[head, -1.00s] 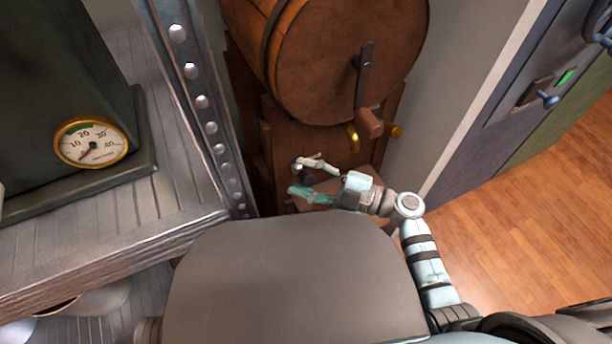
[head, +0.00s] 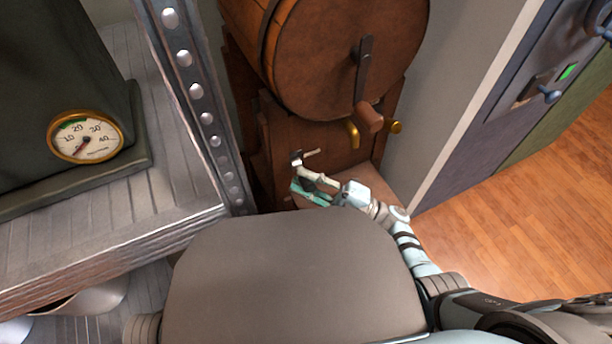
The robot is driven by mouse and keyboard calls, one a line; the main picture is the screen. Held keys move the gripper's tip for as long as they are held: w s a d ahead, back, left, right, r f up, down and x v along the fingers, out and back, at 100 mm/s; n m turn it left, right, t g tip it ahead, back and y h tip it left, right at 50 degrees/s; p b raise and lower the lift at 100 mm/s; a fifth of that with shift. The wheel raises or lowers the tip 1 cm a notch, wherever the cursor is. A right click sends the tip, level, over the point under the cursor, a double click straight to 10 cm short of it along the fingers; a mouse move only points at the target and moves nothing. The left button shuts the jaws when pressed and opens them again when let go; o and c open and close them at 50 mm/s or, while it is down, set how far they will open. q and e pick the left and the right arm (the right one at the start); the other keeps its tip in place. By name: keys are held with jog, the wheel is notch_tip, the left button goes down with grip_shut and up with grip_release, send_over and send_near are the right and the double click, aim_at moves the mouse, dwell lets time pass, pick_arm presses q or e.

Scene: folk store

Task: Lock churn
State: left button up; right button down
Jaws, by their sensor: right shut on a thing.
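The wooden churn (head: 345,60) is a barrel lying on its side in a wooden stand (head: 280,135), top centre in the head view. A dark crank with a wooden grip (head: 369,117) hangs on its round end. A small metal lock lever (head: 297,158) shows low on the front of the stand. My right gripper (head: 297,178) is at this lever, one pale and one green finger pointing left, shut on it. The exact contact is too small to see clearly. My left gripper is not in view.
A brass spigot (head: 352,134) and a brass knob (head: 394,127) sit below the barrel. A metal shelf (head: 100,220) with a perforated post (head: 196,95) and a dark box with a dial gauge (head: 86,137) stands on the left. Wooden floor (head: 520,210) is clear on the right.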

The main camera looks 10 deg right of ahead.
jog(key=shift+f+n+y, duration=0.15)
jog(key=shift+n+y, duration=0.15)
jog(key=shift+y, duration=0.1)
jog(key=c, duration=1.3)
grip_release()
jog(key=v, duration=0.7)
jog(key=shift+s+d, duration=0.15)
jog(key=shift+d, duration=0.1)
